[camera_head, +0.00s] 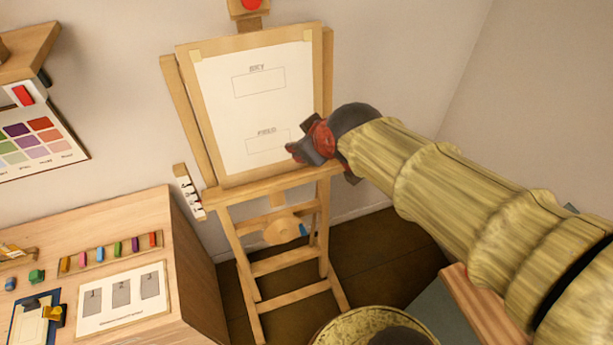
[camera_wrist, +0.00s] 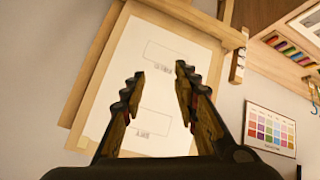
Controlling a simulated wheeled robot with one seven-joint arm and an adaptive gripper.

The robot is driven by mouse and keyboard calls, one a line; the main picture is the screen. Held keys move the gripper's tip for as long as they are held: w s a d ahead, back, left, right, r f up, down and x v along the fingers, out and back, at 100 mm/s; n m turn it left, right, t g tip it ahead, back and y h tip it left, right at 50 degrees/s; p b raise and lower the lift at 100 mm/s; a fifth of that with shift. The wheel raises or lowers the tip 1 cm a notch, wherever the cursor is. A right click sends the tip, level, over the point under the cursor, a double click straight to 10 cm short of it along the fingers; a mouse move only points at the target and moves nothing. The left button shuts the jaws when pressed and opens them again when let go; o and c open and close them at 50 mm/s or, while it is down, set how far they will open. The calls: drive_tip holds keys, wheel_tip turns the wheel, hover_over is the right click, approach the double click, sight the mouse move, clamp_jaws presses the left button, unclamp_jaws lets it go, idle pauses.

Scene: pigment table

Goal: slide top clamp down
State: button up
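The top clamp (camera_head: 249,18) is a wooden block with a red knob (camera_head: 251,3). It sits above the top edge of the drawing board on the easel's mast and is cut by the upper picture edge. A gap of mast shows between it and the board. The wooden easel (camera_head: 177,115) holds a white sheet (camera_head: 225,110) with two outlined boxes. My gripper (camera_head: 303,150) is in front of the sheet's lower right, well below the clamp. In the wrist view my gripper (camera_wrist: 158,76) is open and empty, its dark fingers apart over the sheet. I cannot make out the clamp there.
A wooden table (camera_head: 130,215) at the left carries several coloured pigment sticks (camera_head: 110,250) and a numbered card (camera_head: 122,298). A colour chart (camera_head: 40,140) hangs on the wall. A round stool-like top (camera_head: 350,325) is at the bottom. The wall right of the easel is bare.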

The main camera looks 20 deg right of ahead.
drive_tip(key=s+f+m+g+b, duration=0.1)
drive_tip(key=s+f, duration=0.2)
drive_tip(key=s, duration=0.2)
drive_tip(key=shift+a+f+m, duration=0.3)
drive_tip(key=shift+a+f, duration=0.05)
drive_tip(key=shift+a, duration=0.05)
drive_tip(key=shift+w, duration=0.1)
drive_tip(key=shift+c, duration=0.4)
